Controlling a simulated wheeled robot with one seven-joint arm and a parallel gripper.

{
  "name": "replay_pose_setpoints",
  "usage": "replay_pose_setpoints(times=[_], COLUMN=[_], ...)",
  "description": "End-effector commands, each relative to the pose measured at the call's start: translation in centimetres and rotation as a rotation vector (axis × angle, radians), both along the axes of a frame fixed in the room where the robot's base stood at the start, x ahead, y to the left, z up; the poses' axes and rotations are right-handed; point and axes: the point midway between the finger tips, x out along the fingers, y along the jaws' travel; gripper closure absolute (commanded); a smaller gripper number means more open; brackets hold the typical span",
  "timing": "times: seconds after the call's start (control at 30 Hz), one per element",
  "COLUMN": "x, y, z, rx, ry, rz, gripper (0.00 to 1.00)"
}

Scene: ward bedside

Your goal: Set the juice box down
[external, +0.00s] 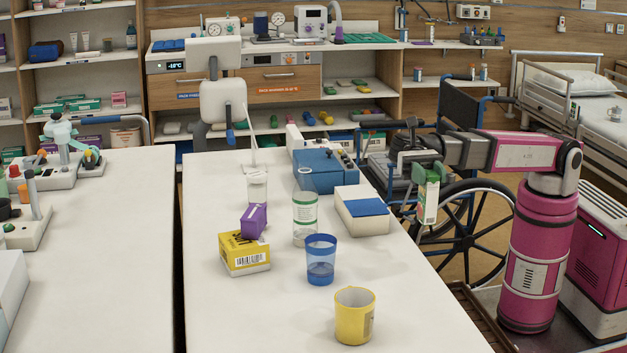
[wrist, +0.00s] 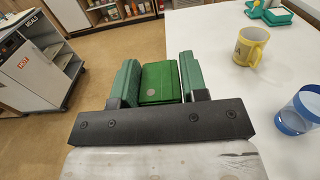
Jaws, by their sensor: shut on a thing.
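The juice box (external: 428,200) is a small green and white carton, held upright. My gripper (external: 429,177) is shut on it and holds it up just past the right edge of the white table (external: 230,310). In the wrist view the box's green top (wrist: 159,82) sits between the two green-padded fingers of my gripper (wrist: 160,70). Floor shows beyond the box there, and the table (wrist: 215,85) lies to the right. The lower part of the box is hidden in the wrist view.
On the table stand a yellow mug (external: 354,316), a blue cup (external: 320,260), a clear green-banded jar (external: 305,220), a yellow carton (external: 243,255), a purple box (external: 253,220) and a white-and-blue box (external: 362,212). A wheelchair (external: 470,235) stands beside the table. The table's near left is clear.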

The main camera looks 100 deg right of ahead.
Motion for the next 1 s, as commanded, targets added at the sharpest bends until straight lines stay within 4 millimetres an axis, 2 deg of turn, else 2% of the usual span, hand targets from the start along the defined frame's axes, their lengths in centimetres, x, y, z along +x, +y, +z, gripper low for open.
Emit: replay_pose_setpoints(times=[0.3, 0.5, 0.77, 1.0], x=[5.7, 8.4, 9.3, 9.2], y=[-3.2, -4.9, -5.6, -5.6], z=[-3.7, -5.7, -6.7, -9.5], rx=[0.000, 0.001, 0.001, 0.001], ry=[0.002, 0.001, 0.000, 0.002], rz=[-0.002, -0.001, 0.001, 0.001], gripper=[1.00, 1.00, 1.00, 1.00])
